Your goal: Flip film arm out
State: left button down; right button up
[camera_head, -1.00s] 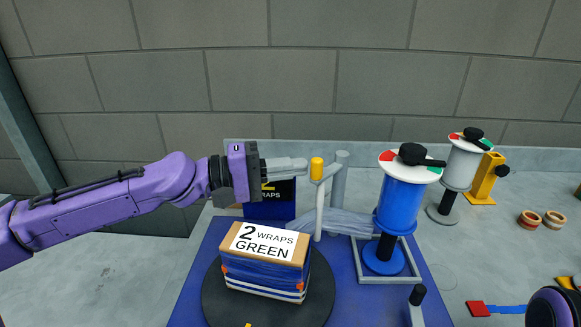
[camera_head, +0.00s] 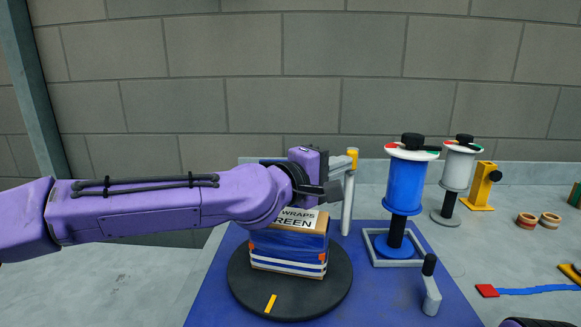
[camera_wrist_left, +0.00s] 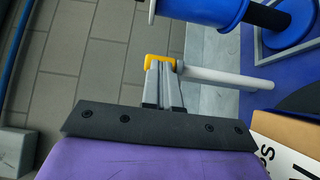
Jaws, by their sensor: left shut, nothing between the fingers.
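The film arm's yellow cap (camera_head: 352,154) sits at the top of a pale upright (camera_head: 347,205), right behind the wrapped box. My left gripper (camera_head: 343,164) reaches in from the left at cap height. In the left wrist view its fingers (camera_wrist_left: 162,80) are shut and empty, with the tips against or just beside the yellow cap (camera_wrist_left: 158,61). A white rod (camera_wrist_left: 225,78) runs right from the cap. My arm partly covers the box (camera_head: 290,253), which has blue and white bands and a label. The blue film roll (camera_head: 405,185) stands on its spindle to the right.
The box stands on a dark turntable (camera_head: 335,292) on a blue base (camera_head: 390,300). A short grey post with a black knob (camera_head: 430,285) stands at front right. A white roll (camera_head: 458,170), a yellow stand (camera_head: 482,185) and tape rings (camera_head: 527,219) are farther right.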

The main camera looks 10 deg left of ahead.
pick_arm(q)
jog(key=shift+w+d+f, duration=0.1)
jog(key=shift+d, duration=0.6)
jog(key=v, duration=1.3)
jog(key=shift+a+b, duration=0.25)
jog(key=shift+b, duration=0.15)
jog(key=shift+w, duration=0.15)
